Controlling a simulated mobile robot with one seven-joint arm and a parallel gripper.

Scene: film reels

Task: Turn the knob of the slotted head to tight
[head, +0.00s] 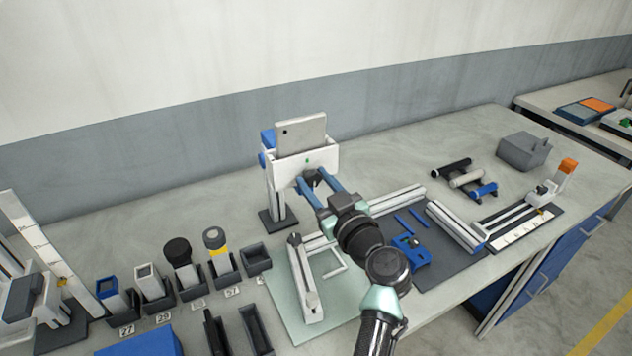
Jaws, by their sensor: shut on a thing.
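A white slotted head (290,170) sits on a white upright post (275,195) with a dark base at the back middle of the bench. A flat grey plate (301,134) stands in its slot, leaning a little. A small green mark (307,160) shows on the head's front face. My gripper (311,179) reaches this front face from the lower right. Its two blue fingers are on either side of a dark knob (313,176), shut on it. The fingers and wrist hide part of the knob, and I cannot read its setting. A blue part (267,139) shows at the head's left.
Several holders with tools and numbered labels (232,292) stand at the left front. White rails (455,226) and a blue clamp (411,252) lie on a dark mat (446,262) to the right. A grey block (523,150) stands at the back right.

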